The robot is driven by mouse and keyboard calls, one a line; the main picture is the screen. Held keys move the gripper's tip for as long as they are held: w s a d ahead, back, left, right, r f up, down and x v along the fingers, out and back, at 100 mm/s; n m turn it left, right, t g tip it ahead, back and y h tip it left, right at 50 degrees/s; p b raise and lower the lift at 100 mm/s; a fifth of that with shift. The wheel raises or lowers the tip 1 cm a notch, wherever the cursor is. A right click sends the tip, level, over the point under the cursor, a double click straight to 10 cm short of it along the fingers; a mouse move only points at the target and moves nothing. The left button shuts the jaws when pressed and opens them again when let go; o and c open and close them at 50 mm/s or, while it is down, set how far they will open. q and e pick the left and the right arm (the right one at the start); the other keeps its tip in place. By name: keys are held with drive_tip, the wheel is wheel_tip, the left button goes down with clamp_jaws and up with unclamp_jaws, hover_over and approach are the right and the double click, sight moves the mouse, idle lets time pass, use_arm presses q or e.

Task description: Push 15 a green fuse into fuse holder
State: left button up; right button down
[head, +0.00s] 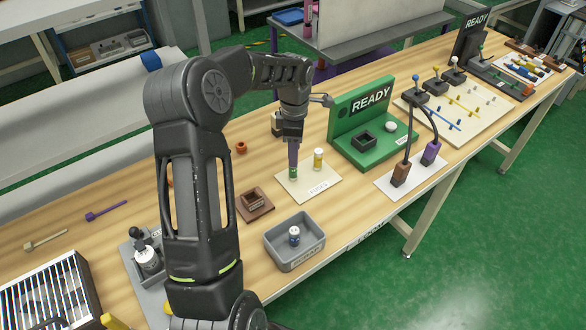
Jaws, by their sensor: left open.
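A green fuse (293,174) stands upright on a cream card (320,188) with printed lettering, near the middle of the table. My left gripper (293,168) points straight down right over it, with its fingertips at the fuse's upper part. The gripper is open; whether the fingers touch the fuse cannot be told. A brown square block with a raised socket (255,203) sits just left of the card and looks like the fuse holder. A green READY stand (347,112) behind right has a black square socket (364,140) on its base. My right gripper is not in view.
A yellow fuse (318,160) stands beside the green one. A grey bin (293,252) in front holds a blue-and-white fuse (294,236). A white card with two cabled plugs (400,174) lies right. A small orange-brown part (241,147) sits behind. My left arm hides some table at left.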

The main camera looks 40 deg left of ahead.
sight(293, 170)
use_arm(q)
drive_tip(key=shift+f+p, duration=0.45)
drive_tip(key=shift+f, duration=0.15)
wheel_tip(293, 170, down, 4)
drive_tip(key=shift+a+r+p, duration=0.1)
drive_tip(key=shift+r+p, duration=0.15)
drive_tip(key=shift+p, duration=0.3)
drive_tip(key=shift+f, duration=0.25)
clamp_jaws()
